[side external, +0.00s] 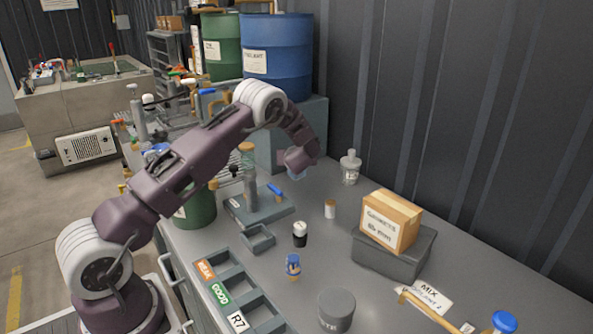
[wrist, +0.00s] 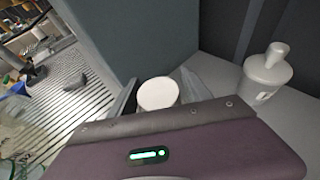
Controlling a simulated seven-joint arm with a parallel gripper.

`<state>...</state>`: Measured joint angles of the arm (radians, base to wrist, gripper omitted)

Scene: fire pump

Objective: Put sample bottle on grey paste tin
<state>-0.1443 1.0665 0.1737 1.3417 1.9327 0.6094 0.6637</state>
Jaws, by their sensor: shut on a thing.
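My gripper (side external: 297,175) is raised beyond the pump stand, near the grey block by the wall. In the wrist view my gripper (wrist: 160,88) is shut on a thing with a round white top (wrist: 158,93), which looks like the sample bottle. Its body is hidden behind the wrist housing, and in the side view it is mostly hidden by the gripper. The grey paste tin (side external: 337,311) stands upright at the front of the bench, far from the gripper, with nothing on its lid.
A pale stoppered bottle (side external: 350,167) stands right of the gripper; it also shows in the wrist view (wrist: 265,75). A gaskets box (side external: 391,220) sits on a grey bin (side external: 392,250). A small white-topped jar (side external: 330,209), dark bottle (side external: 300,234) and blue-capped bottle (side external: 293,266) stand mid-bench.

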